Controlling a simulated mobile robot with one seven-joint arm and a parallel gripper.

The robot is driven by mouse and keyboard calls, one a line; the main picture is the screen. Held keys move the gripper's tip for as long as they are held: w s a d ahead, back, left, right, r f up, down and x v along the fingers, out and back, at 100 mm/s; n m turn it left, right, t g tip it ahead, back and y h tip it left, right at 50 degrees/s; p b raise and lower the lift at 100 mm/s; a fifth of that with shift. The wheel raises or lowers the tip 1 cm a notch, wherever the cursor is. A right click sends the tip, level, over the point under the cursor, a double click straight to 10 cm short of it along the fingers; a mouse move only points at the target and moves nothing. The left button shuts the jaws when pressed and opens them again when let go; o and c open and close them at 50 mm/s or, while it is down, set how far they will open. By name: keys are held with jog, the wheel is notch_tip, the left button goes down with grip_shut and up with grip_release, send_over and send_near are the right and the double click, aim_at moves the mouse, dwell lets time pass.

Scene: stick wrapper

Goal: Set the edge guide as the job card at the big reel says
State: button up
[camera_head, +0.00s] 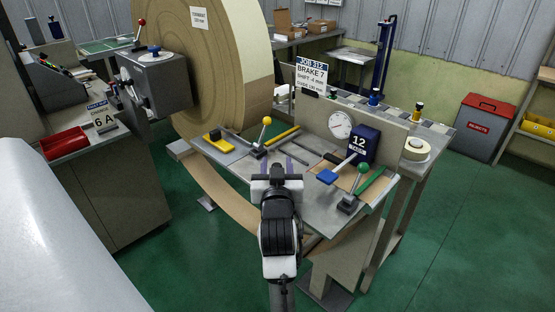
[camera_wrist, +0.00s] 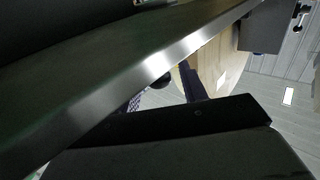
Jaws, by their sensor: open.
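The job card (camera_head: 311,74) stands beside the big reel (camera_head: 229,70). It reads JOB 312, BRAKE 7 and what looks like SHIFT -4 mm; its bottom line is too small to read surely. I cannot tell for certain which part is the edge guide. My gripper (camera_head: 277,170) is open over the bench's near edge, left of the blue handle. The wrist view shows dark jaw surfaces, a shiny metal edge and the reel (camera_wrist: 213,62).
A yellow-knobbed lever (camera_head: 265,121) stands left of the dial and a green-knobbed lever (camera_head: 362,168) at the right. A yellow block (camera_head: 213,138) lies near the reel. A tape roll (camera_head: 416,148) sits on the right shelf. Brown web (camera_head: 215,190) runs below the bench.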

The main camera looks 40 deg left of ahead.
jog(key=shift+w+a, duration=0.15)
jog(key=shift+w, duration=0.05)
grip_shut()
dwell(0.3)
